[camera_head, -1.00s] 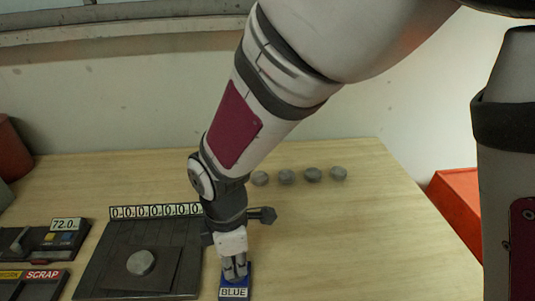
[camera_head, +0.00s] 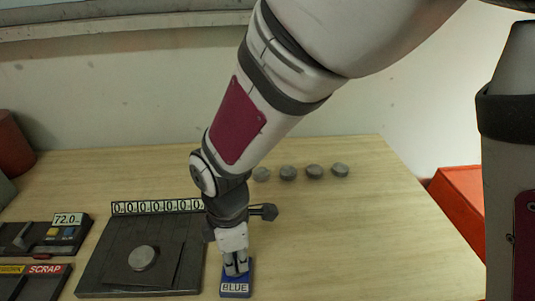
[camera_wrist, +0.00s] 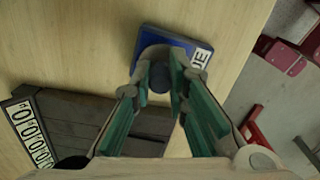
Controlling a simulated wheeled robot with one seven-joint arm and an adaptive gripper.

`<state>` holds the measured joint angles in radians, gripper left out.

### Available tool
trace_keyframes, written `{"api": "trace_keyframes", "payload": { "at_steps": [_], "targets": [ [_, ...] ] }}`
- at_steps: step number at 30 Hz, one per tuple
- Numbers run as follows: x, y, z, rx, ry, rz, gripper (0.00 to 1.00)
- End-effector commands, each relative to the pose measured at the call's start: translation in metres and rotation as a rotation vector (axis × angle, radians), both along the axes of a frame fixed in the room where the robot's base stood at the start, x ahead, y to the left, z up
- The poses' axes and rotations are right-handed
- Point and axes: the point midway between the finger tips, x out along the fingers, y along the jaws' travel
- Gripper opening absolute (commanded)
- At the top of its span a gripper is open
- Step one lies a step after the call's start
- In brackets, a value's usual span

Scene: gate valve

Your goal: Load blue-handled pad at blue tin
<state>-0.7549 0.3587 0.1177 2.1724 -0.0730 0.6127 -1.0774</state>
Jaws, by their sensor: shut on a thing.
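The blue tin (camera_head: 234,290) is a small blue block labelled BLUE at the front of the table. It also shows in the wrist view (camera_wrist: 178,36), beyond my fingertips. My gripper (camera_head: 236,268) points down over the tin. In the wrist view my gripper (camera_wrist: 160,80) has its fingers closed around a small dark round piece (camera_wrist: 158,80), seemingly the handle of the pad. The pad itself is hidden, and I cannot tell whether it touches the tin.
A dark plate (camera_head: 188,268) with a grey round piece (camera_head: 142,257) and a row of zero counters (camera_head: 158,207) lies left of my gripper. Several grey pucks (camera_head: 314,171) stand behind. A panel reading 72.0 (camera_head: 68,219) and a SCRAP tray (camera_head: 45,270) are far left. The right table is clear.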

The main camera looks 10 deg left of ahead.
Motion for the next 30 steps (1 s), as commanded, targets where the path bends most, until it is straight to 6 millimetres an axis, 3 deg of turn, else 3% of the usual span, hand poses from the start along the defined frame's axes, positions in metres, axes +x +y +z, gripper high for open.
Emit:
{"api": "trace_keyframes", "payload": {
  "at_steps": [8,30],
  "targets": [
    [-0.001,-0.001,0.002,-0.003,0.003,0.000,0.00],
    [-0.001,0.000,0.058,0.000,0.000,0.000,0.00]
  ]
}}
